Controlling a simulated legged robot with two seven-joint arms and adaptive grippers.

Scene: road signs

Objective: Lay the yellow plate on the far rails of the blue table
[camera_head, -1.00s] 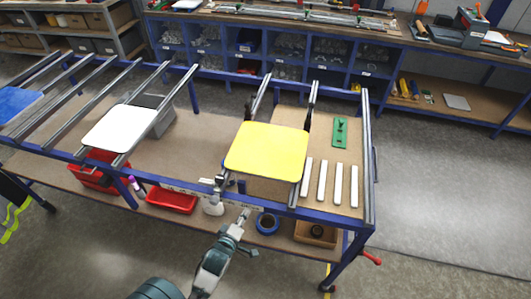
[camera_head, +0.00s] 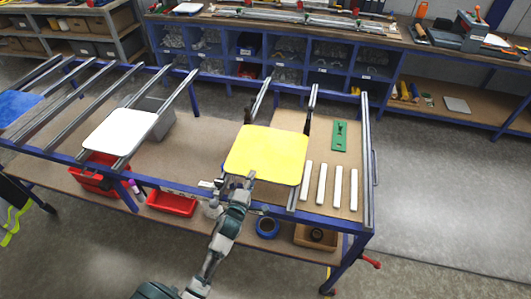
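The yellow plate (camera_head: 268,152) lies flat across two rails near the right part of the blue table (camera_head: 345,219), by the near edge. I cannot tell whether the fingers are closed on the plate. The far rails (camera_head: 313,97) run out behind the plate toward the table's far edge. My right gripper is not in view.
A white plate (camera_head: 119,131) and a blue plate (camera_head: 16,103) lie on rails further left. White strips (camera_head: 322,184) and a green piece (camera_head: 340,136) lie right of the yellow plate. Red bins (camera_head: 171,202) sit on the lower shelf. A shelved workbench (camera_head: 290,50) stands behind.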

